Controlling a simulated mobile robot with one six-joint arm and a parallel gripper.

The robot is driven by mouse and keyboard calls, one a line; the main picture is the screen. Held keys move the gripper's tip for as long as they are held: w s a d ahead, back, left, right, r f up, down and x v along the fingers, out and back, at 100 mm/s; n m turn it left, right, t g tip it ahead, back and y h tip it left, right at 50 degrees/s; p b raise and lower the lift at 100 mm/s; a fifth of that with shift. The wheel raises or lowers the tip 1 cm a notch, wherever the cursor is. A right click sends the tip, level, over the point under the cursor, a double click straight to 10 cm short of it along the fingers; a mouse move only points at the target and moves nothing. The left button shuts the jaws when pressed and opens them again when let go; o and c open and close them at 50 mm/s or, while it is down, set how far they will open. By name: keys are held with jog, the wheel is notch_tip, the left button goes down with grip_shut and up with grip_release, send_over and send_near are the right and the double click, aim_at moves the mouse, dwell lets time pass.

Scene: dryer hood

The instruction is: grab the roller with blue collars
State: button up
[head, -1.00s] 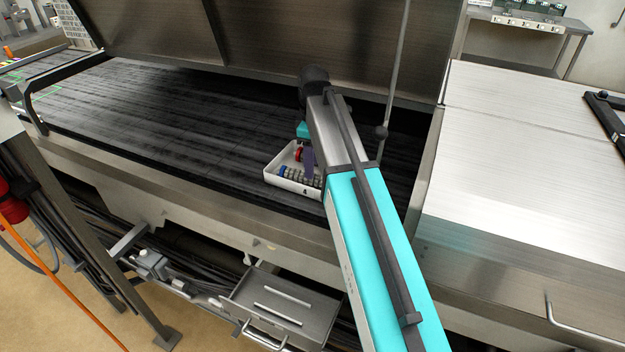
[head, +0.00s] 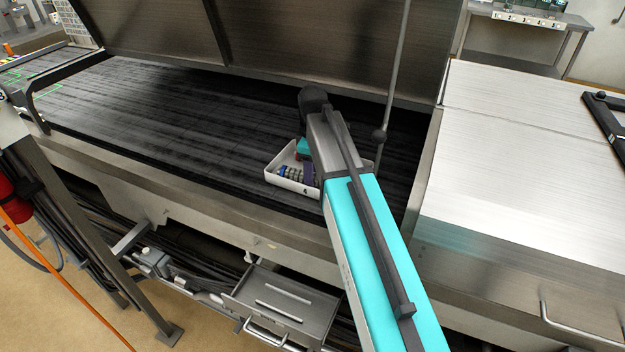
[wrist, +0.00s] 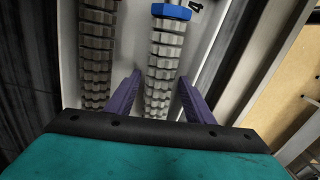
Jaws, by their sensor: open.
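The roller with blue collars (wrist: 163,62) is a ribbed grey roller lying in a white tray (head: 298,187). One blue collar (wrist: 171,12) shows at its far end in the wrist view; its near end is hidden behind my gripper body. My gripper (wrist: 157,88) is open, with a purple finger on each side of this roller and gaps to it. In the head view a blue collar (head: 282,171) and part of the ribbed body show at the tray's left, and my arm hides the tray's right part.
A second ribbed grey roller (wrist: 97,50) lies left of the gripper in the wrist view. The tray wall marked 4 (wrist: 207,40) is close on the right. The tray stands on a dark conveyor belt (head: 170,120) under a raised metal hood (head: 290,45).

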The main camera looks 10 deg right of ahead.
jog(key=c, duration=1)
jog(key=shift+r, duration=0.15)
jog(key=shift+c, duration=0.2)
jog(key=shift+r+b, duration=1.15)
jog(key=shift+r, duration=2.25)
jog(key=s+a+b, duration=0.4)
jog(key=s+a, duration=0.6)
jog(key=s, duration=0.4)
jog(key=shift+s+a, duration=0.3)
